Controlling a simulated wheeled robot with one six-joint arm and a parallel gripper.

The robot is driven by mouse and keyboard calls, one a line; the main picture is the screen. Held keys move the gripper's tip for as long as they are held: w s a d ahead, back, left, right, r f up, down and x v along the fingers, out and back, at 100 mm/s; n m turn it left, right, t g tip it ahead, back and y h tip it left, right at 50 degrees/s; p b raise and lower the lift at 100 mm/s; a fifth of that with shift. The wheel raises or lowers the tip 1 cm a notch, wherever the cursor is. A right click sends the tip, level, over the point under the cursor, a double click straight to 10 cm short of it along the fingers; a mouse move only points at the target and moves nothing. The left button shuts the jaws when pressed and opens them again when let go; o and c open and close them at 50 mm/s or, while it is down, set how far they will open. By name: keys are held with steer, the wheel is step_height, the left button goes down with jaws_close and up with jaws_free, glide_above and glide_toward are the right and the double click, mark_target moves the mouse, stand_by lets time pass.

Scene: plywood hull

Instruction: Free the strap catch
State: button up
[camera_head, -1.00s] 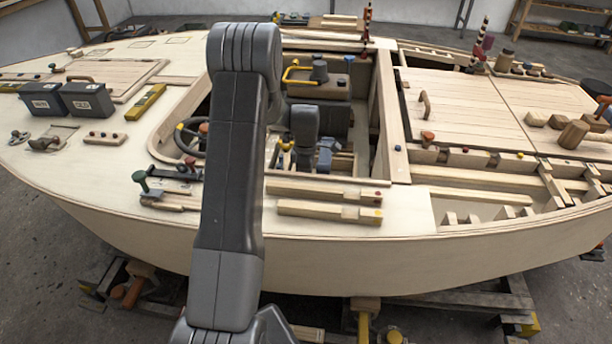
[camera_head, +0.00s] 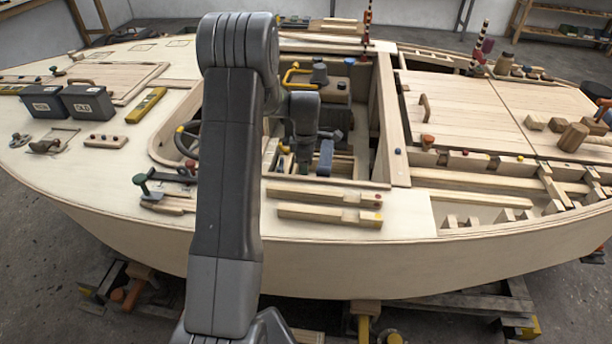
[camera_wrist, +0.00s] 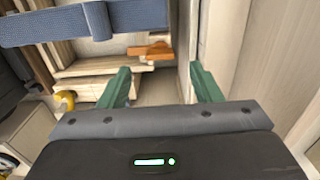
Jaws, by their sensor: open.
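The orange piece lies beyond the gap. My arm hides part of the cockpit in the head view.
A pale wooden wall (camera_wrist: 240,45) stands close beside my right finger. Wooden ledges (camera_wrist: 75,68) and a yellow hook-shaped part (camera_wrist: 66,98) lie to the left. In the head view, a steering wheel (camera_head: 184,140) and loose wooden bars (camera_head: 318,212) lie around the cockpit.

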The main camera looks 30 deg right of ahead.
step_height(320, 180, up, 9)
steer(key=shift+f, duration=0.15)
stand_by(0.4)
step_height(320, 180, down, 14)
steer(key=shift+r, duration=0.15)
stand_by(0.4)
steer(key=shift+r, duration=0.1)
